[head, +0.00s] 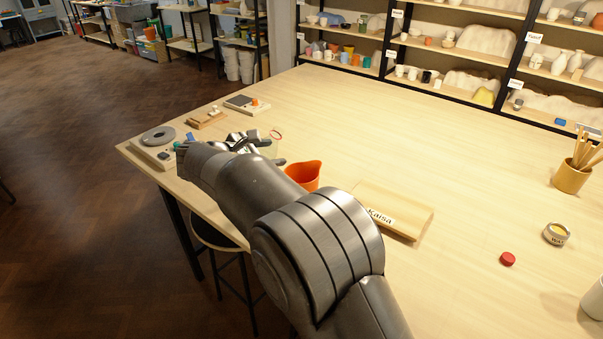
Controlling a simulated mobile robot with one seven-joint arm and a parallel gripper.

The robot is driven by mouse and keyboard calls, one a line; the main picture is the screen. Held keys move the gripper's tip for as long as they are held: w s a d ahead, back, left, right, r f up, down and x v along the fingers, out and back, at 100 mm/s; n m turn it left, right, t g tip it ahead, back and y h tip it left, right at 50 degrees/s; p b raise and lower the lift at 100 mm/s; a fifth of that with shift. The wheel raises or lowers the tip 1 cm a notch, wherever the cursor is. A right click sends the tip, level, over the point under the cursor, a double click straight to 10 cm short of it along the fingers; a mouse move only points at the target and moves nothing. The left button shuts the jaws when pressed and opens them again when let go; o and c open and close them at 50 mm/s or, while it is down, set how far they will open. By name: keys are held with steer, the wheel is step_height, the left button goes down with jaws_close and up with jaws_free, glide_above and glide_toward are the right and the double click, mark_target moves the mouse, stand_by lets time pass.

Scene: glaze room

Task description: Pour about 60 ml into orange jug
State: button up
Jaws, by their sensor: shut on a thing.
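The orange jug (308,172) stands on the pale wooden table, just right of my gripper; my arm hides its lower left part. My gripper (270,153) is at the far end of my arm, left of the jug. It is shut on a clear, faintly greenish vessel (275,146) with a reddish rim. My arm hides much of the grip, and I cannot tell how full the vessel is or how far it tilts. I see no stream into the jug.
A device with a round grey plate (158,136) and small items stand at the table's left end. A wooden board labelled Kaisa (408,208) lies right of the jug. A red cap (507,259), a small tin (556,234) and a brush pot (572,176) are farther right. The table's middle is clear.

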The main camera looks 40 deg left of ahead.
steer(key=shift+w+d+r+m+g, duration=0.15)
steer(key=shift+d+r+m+g, duration=0.1)
steer(key=shift+r+m+g, duration=0.25)
steer(key=shift+s+a+f+m+g+y, duration=0.3)
steer(key=shift+a+f+m+g+y, duration=0.25)
steer(key=shift+g+y, duration=0.35)
steer(key=shift+m+g+y, duration=0.45)
steer(key=shift+g+y, duration=0.05)
steer(key=shift+y, duration=0.1)
steer(key=f, duration=0.4)
steer(key=shift+s+a+f, duration=0.2)
steer(key=shift+f, duration=0.2)
steer(key=shift+a, duration=0.1)
steer(key=shift+s+a+r+m+g+y, duration=0.1)
steer(key=shift+r+m+g+y, duration=0.35)
steer(key=shift+y, duration=0.15)
steer(key=shift+w+d+r+m+g+y, duration=0.25)
steer(key=shift+d+r+m+g+y, duration=0.15)
steer(key=shift+r+y, duration=0.15)
steer(key=shift+r, duration=0.25)
steer(key=shift+r+m+g+y+p, duration=0.25)
steer(key=shift+r+g+y+p, duration=0.1)
steer(key=shift+y, duration=0.1)
steer(key=shift+s+a+f+y, duration=0.1)
steer(key=shift+a+y, duration=0.05)
steer(key=shift+y, duration=0.15)
